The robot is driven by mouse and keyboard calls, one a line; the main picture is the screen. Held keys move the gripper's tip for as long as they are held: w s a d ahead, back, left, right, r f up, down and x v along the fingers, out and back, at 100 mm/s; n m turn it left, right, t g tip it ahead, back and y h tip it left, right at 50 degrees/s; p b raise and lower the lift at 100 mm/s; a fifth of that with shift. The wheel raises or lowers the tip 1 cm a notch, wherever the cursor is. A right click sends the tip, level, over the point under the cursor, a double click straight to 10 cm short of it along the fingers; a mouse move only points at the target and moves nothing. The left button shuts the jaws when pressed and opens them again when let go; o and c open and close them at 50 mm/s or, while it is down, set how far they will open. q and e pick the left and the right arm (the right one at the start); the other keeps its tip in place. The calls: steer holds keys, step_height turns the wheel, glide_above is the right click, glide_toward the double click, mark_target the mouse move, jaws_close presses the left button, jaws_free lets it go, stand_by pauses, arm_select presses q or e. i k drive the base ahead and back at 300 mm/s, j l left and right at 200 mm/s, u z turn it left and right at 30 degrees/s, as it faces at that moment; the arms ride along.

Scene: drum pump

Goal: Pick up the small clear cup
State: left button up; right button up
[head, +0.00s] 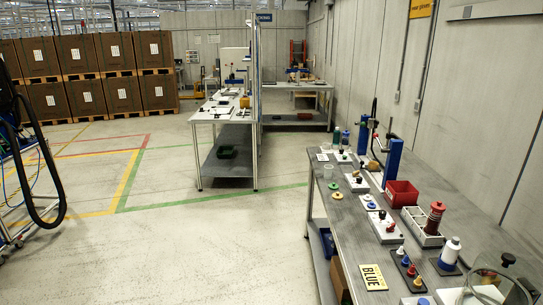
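A small, pale, see-through shape that looks like the clear cup (328,171) stands near the left edge of the grey workbench (345,235), toward its far end. It is tiny in the head view, so its details are hard to make out. Neither of my grippers shows in the head view.
Open floor (220,245) lies left of the bench.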

mark_target(328, 172)
steer(key=i+j, duration=0.1)
steer(key=i, duration=1)
steer(key=i+j, duration=0.1)
steer(key=i, duration=1)
steer(key=j+u, duration=0.05)
